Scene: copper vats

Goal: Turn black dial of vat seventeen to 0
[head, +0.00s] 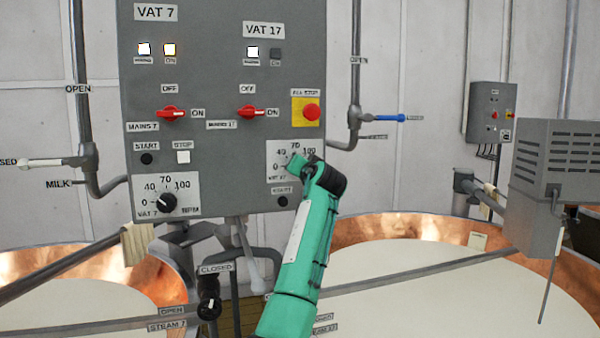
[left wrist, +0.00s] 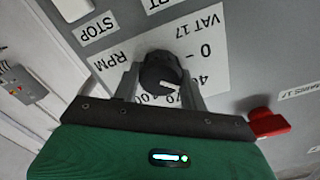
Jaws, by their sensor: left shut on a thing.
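The black dial of vat 17 (left wrist: 160,70) sits on a white scale plate (head: 280,150) marked 0, 40, 70 and 100 on the grey panel. My right gripper is not in view.
The grey panel (head: 225,70) also holds the vat 7 dial (head: 167,202), red switches (head: 252,112) and a red stop button (head: 311,111). A steam valve knob (head: 209,306) and pipes are below. Copper vats (head: 385,228) stand on both sides.

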